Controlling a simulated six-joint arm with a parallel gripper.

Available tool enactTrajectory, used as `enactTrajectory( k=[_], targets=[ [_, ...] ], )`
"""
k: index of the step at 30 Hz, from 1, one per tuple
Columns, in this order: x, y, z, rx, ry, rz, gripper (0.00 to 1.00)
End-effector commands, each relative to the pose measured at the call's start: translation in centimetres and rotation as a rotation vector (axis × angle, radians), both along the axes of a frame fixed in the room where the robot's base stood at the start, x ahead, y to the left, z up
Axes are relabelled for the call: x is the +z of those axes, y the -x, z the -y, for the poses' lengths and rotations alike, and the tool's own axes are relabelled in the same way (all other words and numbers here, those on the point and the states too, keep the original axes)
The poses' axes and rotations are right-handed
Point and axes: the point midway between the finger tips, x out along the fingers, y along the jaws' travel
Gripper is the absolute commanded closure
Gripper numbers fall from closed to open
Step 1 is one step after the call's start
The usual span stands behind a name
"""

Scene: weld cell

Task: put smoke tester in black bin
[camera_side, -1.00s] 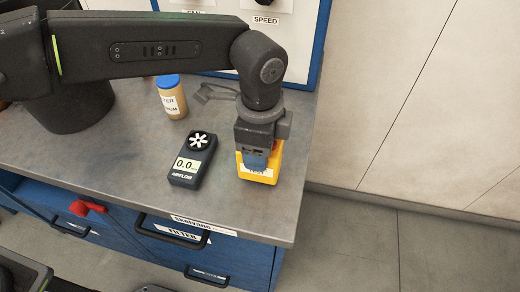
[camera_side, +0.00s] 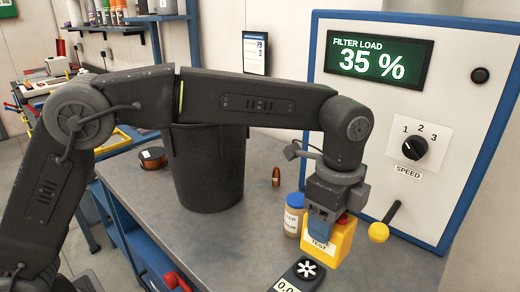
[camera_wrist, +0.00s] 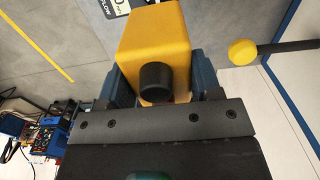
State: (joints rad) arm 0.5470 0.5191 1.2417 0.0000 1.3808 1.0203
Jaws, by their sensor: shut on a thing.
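The smoke tester is a yellow box (camera_side: 343,243) with a white TEST label and a red part on top. My gripper (camera_side: 322,222) is shut on it and seems to hold it above the bench, right of the airflow meter. In the wrist view the yellow box (camera_wrist: 152,38) sits between the blue fingers (camera_wrist: 155,85), with a round black knob facing the camera. The black bin (camera_side: 207,170) stands upright on the bench to the left, behind my arm, which crosses its top. Its inside is hidden.
The airflow meter (camera_side: 300,272) and a blue-capped bottle (camera_side: 294,214) stand close to the tester. A small copper-coloured piece (camera_side: 276,176) and a dark spool (camera_side: 152,158) are farther back. A panel (camera_side: 430,95) with a yellow-knobbed lever (camera_side: 379,231) rises on the right.

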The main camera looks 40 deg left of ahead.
Motion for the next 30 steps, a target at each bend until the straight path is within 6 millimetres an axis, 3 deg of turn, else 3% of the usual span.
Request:
enactTrajectory(
  k=[5,15,21,27,30],
  targets=[
    [0.9,1.0,-0.3,0.103,0.003,0.004,0.85],
    [3.3,5.6,-2.0,0.577,0.004,0.003,0.85],
    [3.9,7.2,-2.8,0.752,0.004,0.002,0.85],
    [4.3,8.4,-3.3,0.876,0.004,0.002,0.85],
    [4.9,6.8,-4.2,0.905,0.004,0.002,0.85]
  ],
)
